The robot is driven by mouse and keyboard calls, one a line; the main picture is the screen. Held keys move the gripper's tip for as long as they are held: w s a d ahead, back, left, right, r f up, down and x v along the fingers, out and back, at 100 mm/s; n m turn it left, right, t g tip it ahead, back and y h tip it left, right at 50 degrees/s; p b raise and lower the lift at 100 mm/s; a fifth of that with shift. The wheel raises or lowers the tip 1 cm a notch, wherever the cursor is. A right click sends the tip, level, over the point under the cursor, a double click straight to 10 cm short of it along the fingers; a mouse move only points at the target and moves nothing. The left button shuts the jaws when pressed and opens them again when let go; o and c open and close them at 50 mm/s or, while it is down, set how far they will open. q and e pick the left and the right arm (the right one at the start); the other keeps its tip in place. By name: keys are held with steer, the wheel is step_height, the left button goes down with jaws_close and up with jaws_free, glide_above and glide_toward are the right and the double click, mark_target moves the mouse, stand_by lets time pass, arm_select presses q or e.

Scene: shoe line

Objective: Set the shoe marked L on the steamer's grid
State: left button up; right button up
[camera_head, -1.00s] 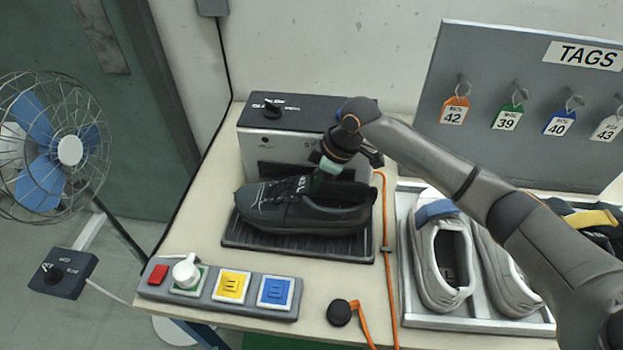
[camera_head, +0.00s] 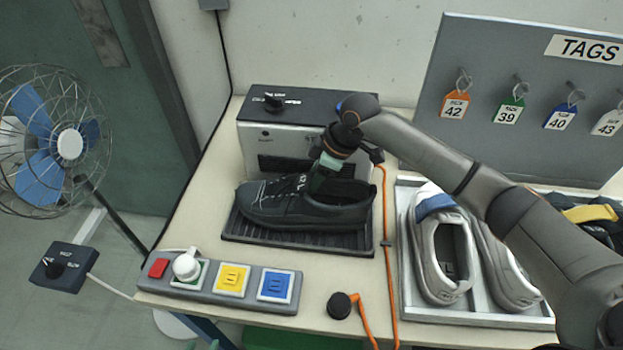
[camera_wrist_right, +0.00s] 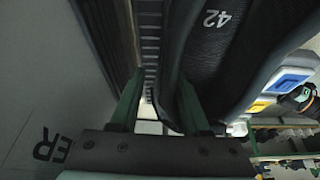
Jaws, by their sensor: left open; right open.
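A black shoe (camera_head: 300,212) sits upright on the steamer's dark ribbed grid (camera_head: 350,244), toe to the left, in front of the steamer box (camera_head: 300,140). My right gripper (camera_head: 323,178) is at the shoe's opening. In the right wrist view its green fingers (camera_wrist_right: 160,108) are apart, with the shoe's side edge seemingly between them.
A tray (camera_head: 408,300) with pale shoes (camera_head: 437,250) stands to the right, dark shoes behind my arm. A button panel (camera_head: 222,282) is at the front left. An orange cable (camera_head: 385,215) runs beside the grid. A tag board (camera_head: 500,60) and fan (camera_head: 60,145) flank the table.

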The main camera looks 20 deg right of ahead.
steer(key=v, duration=1.2)
steer(key=shift+d+r, duration=0.1)
steer(key=shift+r, duration=0.2)
